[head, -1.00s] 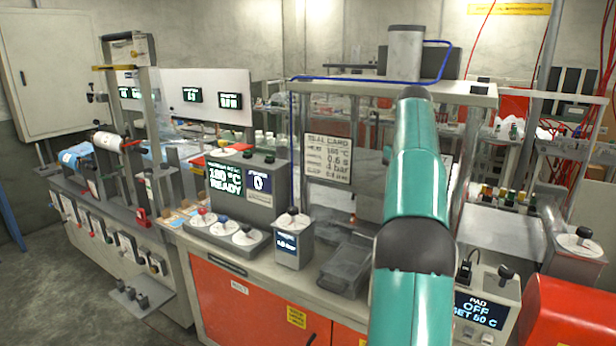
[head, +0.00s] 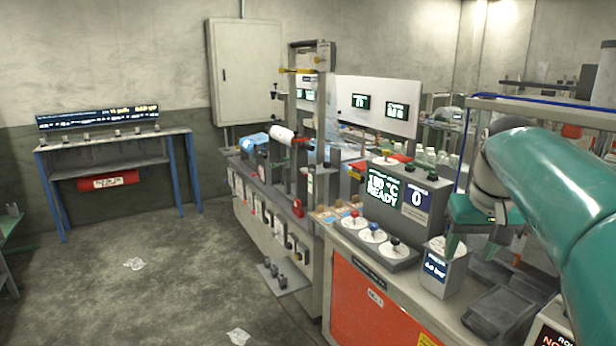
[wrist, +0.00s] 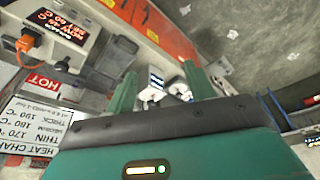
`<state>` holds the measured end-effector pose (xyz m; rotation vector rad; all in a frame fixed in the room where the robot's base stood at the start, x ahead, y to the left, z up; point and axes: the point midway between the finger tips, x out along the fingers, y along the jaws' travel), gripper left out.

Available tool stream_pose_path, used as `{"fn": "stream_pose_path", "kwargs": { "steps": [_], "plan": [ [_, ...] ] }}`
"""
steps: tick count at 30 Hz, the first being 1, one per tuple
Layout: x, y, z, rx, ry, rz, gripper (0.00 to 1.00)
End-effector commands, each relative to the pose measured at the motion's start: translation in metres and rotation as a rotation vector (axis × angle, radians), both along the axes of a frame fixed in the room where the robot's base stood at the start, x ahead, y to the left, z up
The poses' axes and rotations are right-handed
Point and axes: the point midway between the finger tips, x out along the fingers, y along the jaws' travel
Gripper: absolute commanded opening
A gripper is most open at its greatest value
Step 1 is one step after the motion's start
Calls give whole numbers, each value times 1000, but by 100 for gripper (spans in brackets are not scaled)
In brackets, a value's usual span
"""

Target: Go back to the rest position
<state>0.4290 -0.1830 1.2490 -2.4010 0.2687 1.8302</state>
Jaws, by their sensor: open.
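My teal arm enters the head view from the right, and my gripper (head: 472,246) hangs from it over the bench, behind the small box with a knob and a lit display (head: 436,266). In the wrist view my gripper (wrist: 160,82) shows two green fingers spread apart with nothing between them. The bench equipment shows beyond the fingers, tilted in that view.
Grey floor (head: 190,285) with crumpled scraps is open at left.

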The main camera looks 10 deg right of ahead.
Motion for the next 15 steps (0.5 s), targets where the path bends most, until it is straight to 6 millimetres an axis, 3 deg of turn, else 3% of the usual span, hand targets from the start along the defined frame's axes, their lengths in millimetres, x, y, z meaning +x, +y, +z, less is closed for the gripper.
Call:
{"fn": "stream_pose_path", "kwargs": {
  "steps": [1, 6, 12, 15],
  "plan": [
    [-12, 25, -6, -3, -19, 24, 54],
    [-48, 89, -37, -10, -86, 86, 54],
    [-99, 149, -88, -11, -164, 158, 54],
    [-121, 169, -113, -9, -196, 187, 54]
  ]
}}
